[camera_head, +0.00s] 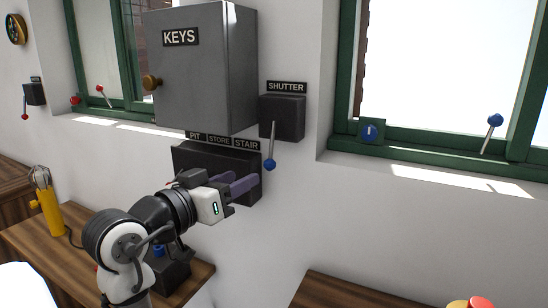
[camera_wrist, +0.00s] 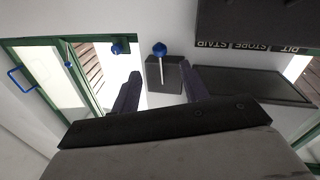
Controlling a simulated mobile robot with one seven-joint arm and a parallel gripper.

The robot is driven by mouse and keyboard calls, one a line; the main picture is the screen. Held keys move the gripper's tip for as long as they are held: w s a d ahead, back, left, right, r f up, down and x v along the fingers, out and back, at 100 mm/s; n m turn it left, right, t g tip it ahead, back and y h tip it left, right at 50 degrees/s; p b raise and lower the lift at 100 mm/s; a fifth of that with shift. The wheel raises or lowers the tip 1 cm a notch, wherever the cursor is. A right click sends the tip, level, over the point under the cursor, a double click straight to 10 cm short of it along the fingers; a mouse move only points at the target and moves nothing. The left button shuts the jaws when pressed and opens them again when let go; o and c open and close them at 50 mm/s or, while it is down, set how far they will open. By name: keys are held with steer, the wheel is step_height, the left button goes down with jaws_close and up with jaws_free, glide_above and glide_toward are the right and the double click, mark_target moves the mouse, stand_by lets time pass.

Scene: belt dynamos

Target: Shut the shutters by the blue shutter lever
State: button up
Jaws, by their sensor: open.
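The blue shutter lever (camera_head: 272,148) hangs down from a dark box (camera_head: 284,117) on the wall, under a SHUTTER sign (camera_head: 287,87). Its blue knob (camera_head: 270,165) is at the lower end. My gripper (camera_head: 250,184) is open and empty, just below and left of the knob in the head view. In the wrist view, which is upside down, the lever (camera_wrist: 162,68) and knob (camera_wrist: 160,49) appear between and beyond my fingers (camera_wrist: 160,82). I cannot tell how far apart they are. The right window (camera_head: 435,65) shows bright outside; no shutter is seen across it.
A grey KEYS cabinet (camera_head: 203,70) juts out above my gripper. A dark panel labelled PIT, STORE, STAIR (camera_head: 190,160) is behind it. Another blue-knobbed lever (camera_head: 491,134) stands at the right window. A red-knobbed lever (camera_head: 25,105) hangs far left. Wooden tables (camera_head: 345,292) stand below.

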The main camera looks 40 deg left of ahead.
mark_target(268, 164)
steer(key=w+p, duration=0.3)
steer(key=w, duration=0.9)
steer(key=shift+a, duration=0.2)
jaws_close()
